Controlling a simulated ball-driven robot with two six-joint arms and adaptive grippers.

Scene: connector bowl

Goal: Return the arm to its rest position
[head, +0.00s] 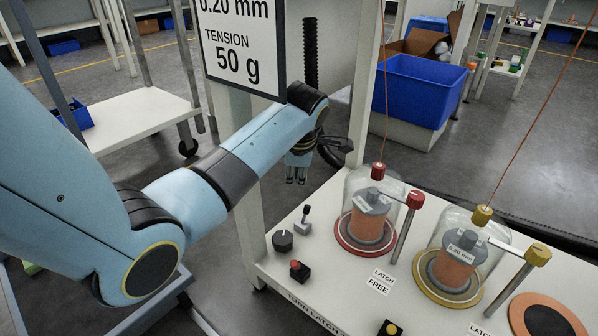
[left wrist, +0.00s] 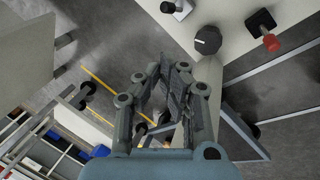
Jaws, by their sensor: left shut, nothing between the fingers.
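My left arm (head: 235,150) comes in from the left of the head view and reaches out past the left end of the white machine table (head: 330,262). My left gripper (head: 296,180) hangs below its wrist, pointing down, shut and empty, beside the table. In the left wrist view the gripper's fingers (left wrist: 176,68) lie close together near the table's edge, close to a dark round knob (left wrist: 208,40). My right gripper is in neither view.
The table bears the black knob (head: 282,240), a toggle switch (head: 303,219), a red button (head: 298,270) and two copper spools under glass, red-topped (head: 370,216) and yellow-topped (head: 460,255). A sign (head: 240,45) hangs above my arm. A blue bin (head: 418,90) stands behind.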

